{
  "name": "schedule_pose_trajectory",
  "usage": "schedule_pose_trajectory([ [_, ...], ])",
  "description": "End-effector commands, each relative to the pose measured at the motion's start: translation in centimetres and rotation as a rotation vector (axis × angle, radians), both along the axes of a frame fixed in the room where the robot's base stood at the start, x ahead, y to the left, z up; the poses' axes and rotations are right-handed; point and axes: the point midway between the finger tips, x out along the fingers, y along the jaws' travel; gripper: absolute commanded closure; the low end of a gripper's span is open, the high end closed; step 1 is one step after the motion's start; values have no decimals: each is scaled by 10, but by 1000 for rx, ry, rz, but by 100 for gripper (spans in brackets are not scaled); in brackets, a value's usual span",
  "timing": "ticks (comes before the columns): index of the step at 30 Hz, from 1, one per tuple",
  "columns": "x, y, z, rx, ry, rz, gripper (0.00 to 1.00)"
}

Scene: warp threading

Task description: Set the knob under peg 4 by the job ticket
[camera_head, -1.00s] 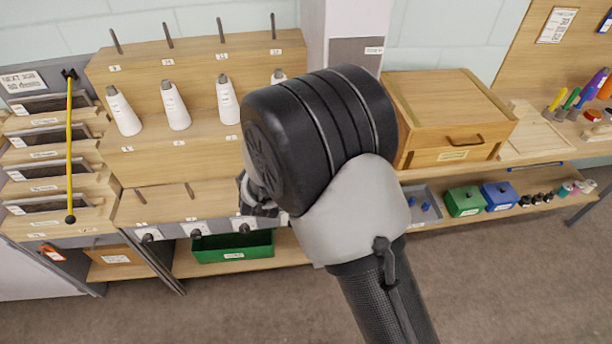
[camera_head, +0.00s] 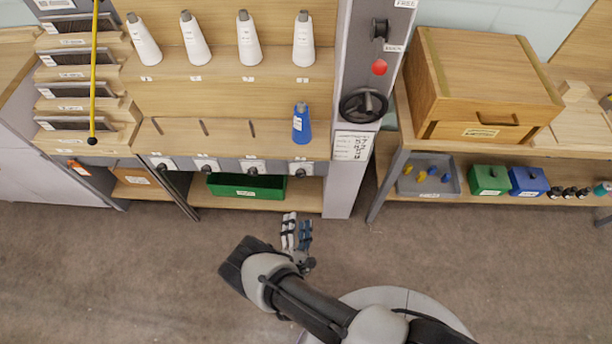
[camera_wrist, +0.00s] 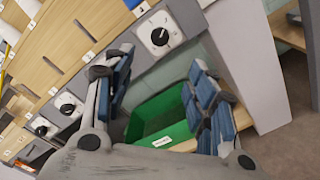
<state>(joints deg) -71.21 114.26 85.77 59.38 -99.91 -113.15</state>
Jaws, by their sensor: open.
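The rightmost dial knob (camera_head: 300,170) is on the front strip below the peg holding a blue cone (camera_head: 301,125). In the wrist view this round black knob on a white plate (camera_wrist: 160,37) is ahead of my fingers, apart from them. Its setting marks are too small to read. A ticket-like paper with handwriting (camera_head: 353,146) hangs on the grey column right of the pegs; I cannot read it. My gripper (camera_head: 297,226) is open and empty, in front of the rack above the floor; its spread fingers also show in the wrist view (camera_wrist: 160,66).
Other knobs (camera_head: 253,168) line the strip to the left. A green bin (camera_head: 246,187) sits below them. A black handwheel (camera_head: 363,105) and red button (camera_head: 379,67) are on the column. A grey tray (camera_head: 429,176) stands on the right shelf. Floor before the rack is clear.

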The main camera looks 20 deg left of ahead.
Motion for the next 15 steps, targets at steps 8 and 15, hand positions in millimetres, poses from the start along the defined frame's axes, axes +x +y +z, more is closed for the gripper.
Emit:
schedule_pose_trajectory([
  [8, 21, 2, -1, -13, -18, -1, 48],
  [15, 72, 13, -2, -12, -16, -2, 48],
])
